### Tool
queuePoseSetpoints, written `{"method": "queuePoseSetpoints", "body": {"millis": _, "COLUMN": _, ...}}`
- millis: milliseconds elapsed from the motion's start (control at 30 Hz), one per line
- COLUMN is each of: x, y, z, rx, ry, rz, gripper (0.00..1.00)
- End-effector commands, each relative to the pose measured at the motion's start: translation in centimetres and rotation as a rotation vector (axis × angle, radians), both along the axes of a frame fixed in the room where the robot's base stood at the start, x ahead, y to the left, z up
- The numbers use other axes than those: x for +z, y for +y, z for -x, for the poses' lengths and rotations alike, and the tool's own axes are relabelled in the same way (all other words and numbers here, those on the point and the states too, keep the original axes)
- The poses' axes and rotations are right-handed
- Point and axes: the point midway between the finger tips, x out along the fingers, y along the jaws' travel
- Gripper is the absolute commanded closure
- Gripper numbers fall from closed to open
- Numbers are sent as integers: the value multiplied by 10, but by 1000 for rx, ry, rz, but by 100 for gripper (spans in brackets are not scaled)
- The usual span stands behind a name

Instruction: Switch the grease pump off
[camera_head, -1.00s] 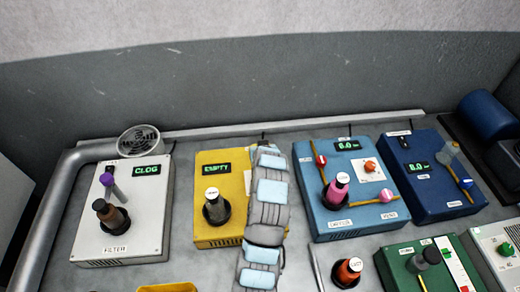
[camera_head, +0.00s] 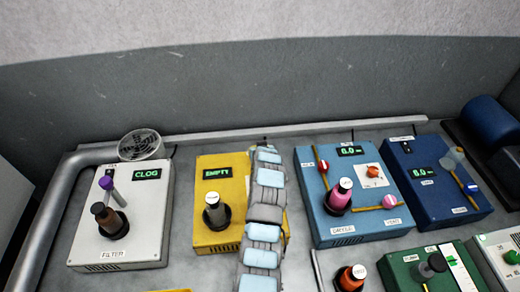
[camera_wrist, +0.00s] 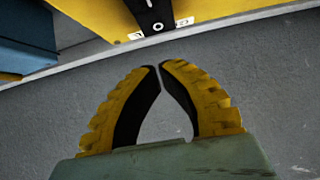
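A yellow box (camera_head: 208,165) with a green "EMPTY" display (camera_head: 216,172) stands left of centre in the head view, with a dark bottle with a grey cap (camera_head: 213,213) on it. I take it for the grease pump, but no name on it is readable. My arm covers its right side. In the wrist view a yellow box (camera_wrist: 105,15) fills the top, with a black switch strip (camera_wrist: 155,14) and small white labels beside it. My gripper (camera_wrist: 159,67) is just short of this strip in the picture. Its yellow-and-black fingers meet at the tips, with nothing between them. The gripper is hidden in the head view.
A white filter box (camera_head: 150,215) with a "CLOG" display is to the left. A blue dryer box (camera_head: 320,215) with levers and a darker blue box (camera_head: 440,200) are to the right. A blue box (camera_wrist: 25,40) also shows in the wrist view. A green box (camera_head: 405,265) is nearer.

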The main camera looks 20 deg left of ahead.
Motion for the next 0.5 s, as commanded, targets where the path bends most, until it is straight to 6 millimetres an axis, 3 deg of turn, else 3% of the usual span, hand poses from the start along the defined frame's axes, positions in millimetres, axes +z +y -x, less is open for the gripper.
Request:
{"method": "queuePoseSetpoints", "body": {"millis": 33, "x": -11, "y": 0, "z": 0, "rx": 0, "ry": 5, "rz": 1, "gripper": 100}}
{"method": "queuePoseSetpoints", "body": {"millis": 200, "x": -24, "y": 1, "z": -2, "rx": 0, "ry": 2, "rz": 0, "gripper": 100}}
{"method": "queuePoseSetpoints", "body": {"millis": 500, "x": -28, "y": 1, "z": -2, "rx": -1, "ry": 1, "rz": 0, "gripper": 100}}
